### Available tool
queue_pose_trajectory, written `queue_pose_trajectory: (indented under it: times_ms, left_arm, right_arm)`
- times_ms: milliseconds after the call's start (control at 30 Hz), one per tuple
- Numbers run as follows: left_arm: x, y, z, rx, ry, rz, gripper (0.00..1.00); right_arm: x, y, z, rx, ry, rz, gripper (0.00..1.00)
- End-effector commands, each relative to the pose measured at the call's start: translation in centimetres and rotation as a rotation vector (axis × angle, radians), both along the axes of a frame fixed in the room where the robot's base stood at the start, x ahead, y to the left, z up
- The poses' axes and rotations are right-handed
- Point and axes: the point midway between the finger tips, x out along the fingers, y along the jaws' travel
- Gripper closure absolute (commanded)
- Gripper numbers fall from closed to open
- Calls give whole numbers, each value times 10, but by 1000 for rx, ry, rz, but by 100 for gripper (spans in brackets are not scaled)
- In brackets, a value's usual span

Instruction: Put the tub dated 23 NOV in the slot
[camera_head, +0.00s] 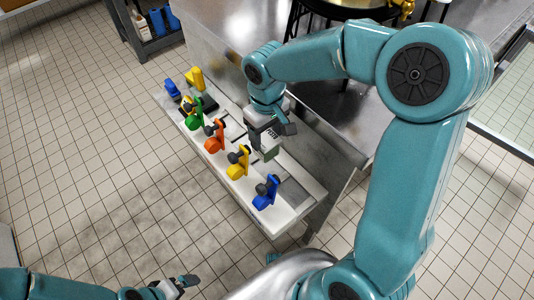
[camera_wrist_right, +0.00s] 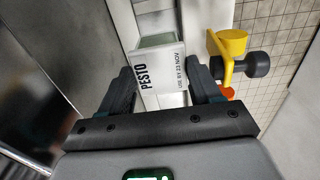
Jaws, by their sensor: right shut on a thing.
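A white tub (camera_wrist_right: 160,70) with a greenish side shows between my right gripper's fingers in the right wrist view. Its label reads "PESTO" and "USE BY 23 NOV". In the head view the tub (camera_head: 265,149) hangs from my right gripper (camera_head: 271,131), which is shut on it above the long pale rail (camera_head: 292,212). I cannot tell whether the tub touches the rail. Dark dividers mark off places along the rail; the arm and tub hide part of it. My left gripper (camera_head: 180,284) is low in the head view, away from the rail, its jaw opening unclear.
Coloured clamp-like pieces line the rail's near side: blue (camera_head: 266,192), yellow (camera_head: 238,162), orange (camera_head: 214,136) and green (camera_head: 194,114). A yellow one (camera_wrist_right: 231,52) is right of the tub in the wrist view. A steel counter (camera_head: 225,35) stands behind. Tiled floor is clear in front.

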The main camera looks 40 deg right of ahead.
Motion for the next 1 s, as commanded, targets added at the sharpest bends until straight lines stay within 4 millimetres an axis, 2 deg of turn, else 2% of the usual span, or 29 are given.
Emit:
queue_pose_trajectory:
  times_ms: [33, 100, 367, 567, 967, 1000]
  left_arm:
    - [0, 0, -5, 0, 0, 0, 0]
    - [0, 0, -6, 0, 0, 0, 0]
    - [0, 0, -10, 0, 0, 0, 0]
    - [0, 0, -16, 0, 0, 0, 0]
    - [0, 0, -20, 0, 0, 0, 0]
    - [0, 0, -18, 0, 0, 0, 0]
  right_arm:
    - [0, 0, -16, 0, 4, 0, 100]
    - [0, -1, -29, 0, 3, 0, 100]
    - [3, -2, -51, -1, 0, -1, 100]
    - [4, -4, -83, -1, 2, 0, 100]
    - [5, -4, -91, -1, -1, -1, 100]
    - [5, -4, -89, -1, -1, -1, 26]
